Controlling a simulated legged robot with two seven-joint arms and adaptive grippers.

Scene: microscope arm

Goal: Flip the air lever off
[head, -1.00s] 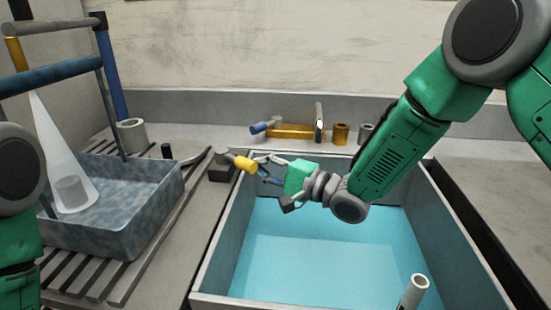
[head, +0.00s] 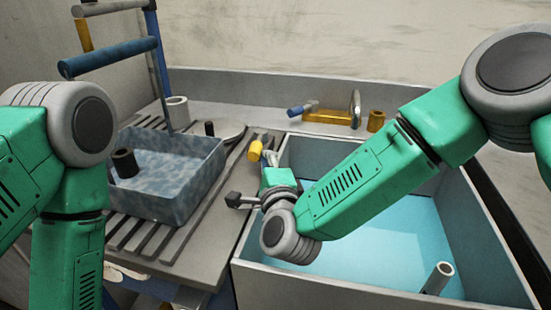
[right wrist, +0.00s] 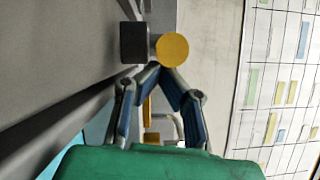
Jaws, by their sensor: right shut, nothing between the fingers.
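The air lever appears to be the yellow-ended piece (head: 256,150) by the left edge of the sink. In the right wrist view its round yellow end (right wrist: 172,49) faces me, beside a dark block (right wrist: 133,42). My right gripper (right wrist: 160,71) is shut and empty, its fingertips together just below the yellow end in that view. I cannot tell whether they touch it. In the head view my right gripper (head: 269,157) is beside the yellow end, and my arm partly covers the fingers. My left arm shows at the left, but its gripper is out of view.
The sink (head: 357,285) holds blue water, with a pale upright pipe (head: 438,278) inside. A brass tap (head: 327,117) stands behind it. A blue-grey tub (head: 165,210) sits on the slatted drainer at left, with a dark cylinder (head: 125,163) in it. Rack bars rise at upper left.

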